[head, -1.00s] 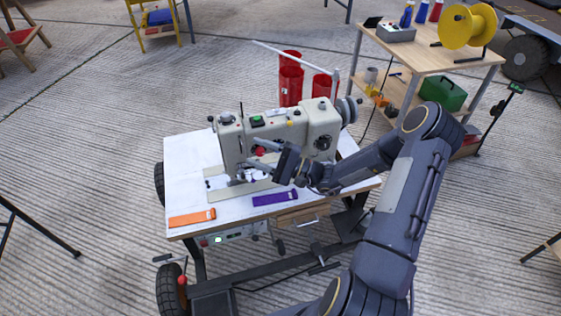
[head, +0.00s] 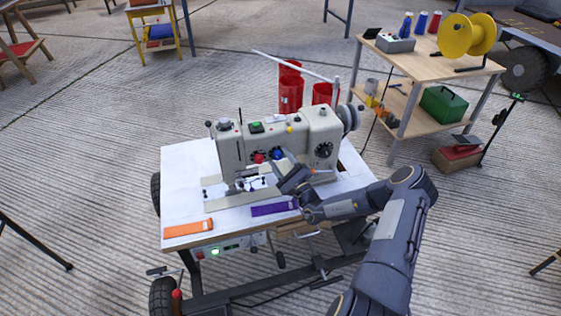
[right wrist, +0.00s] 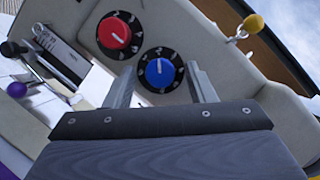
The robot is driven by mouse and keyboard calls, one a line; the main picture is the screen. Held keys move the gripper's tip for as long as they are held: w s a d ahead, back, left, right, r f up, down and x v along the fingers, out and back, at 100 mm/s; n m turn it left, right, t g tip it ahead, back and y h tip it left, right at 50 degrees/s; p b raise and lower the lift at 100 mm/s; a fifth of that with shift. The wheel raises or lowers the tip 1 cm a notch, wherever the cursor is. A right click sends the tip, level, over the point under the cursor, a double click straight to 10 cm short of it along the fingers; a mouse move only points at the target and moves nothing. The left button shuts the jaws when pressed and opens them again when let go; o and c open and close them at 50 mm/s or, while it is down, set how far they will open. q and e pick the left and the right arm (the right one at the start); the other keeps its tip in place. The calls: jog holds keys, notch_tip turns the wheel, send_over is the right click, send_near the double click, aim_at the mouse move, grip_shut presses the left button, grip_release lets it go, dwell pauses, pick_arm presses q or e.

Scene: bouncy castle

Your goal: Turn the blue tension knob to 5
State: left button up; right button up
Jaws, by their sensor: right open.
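The sewing machine (head: 285,135) stands on a white-topped table. Its blue tension knob (head: 277,153) is on the front, just right of a red knob (head: 259,157). In the right wrist view the blue knob (right wrist: 160,72) has a white pointer line, pointing toward the top of the picture, on a black dial with white marks too small to read surely. My right gripper (head: 283,165) is open in front of the knob. In the right wrist view its fingers (right wrist: 161,86) lie left and right of the blue knob's lower part; contact cannot be told. My left gripper is out of view.
The red knob (right wrist: 114,33) is close to the left finger. A purple strip (head: 274,208) and an orange strip (head: 188,229) lie on the table's front (head: 180,180). A black dial (head: 324,150) is to the right. A shelf (head: 430,62) stands behind right.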

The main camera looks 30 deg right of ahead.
jog(key=shift+w+r, duration=0.1)
jog(key=shift+w, duration=0.15)
jog(key=shift+c, duration=0.3)
jog(key=c, duration=0.9)
jog(key=shift+m, duration=0.4)
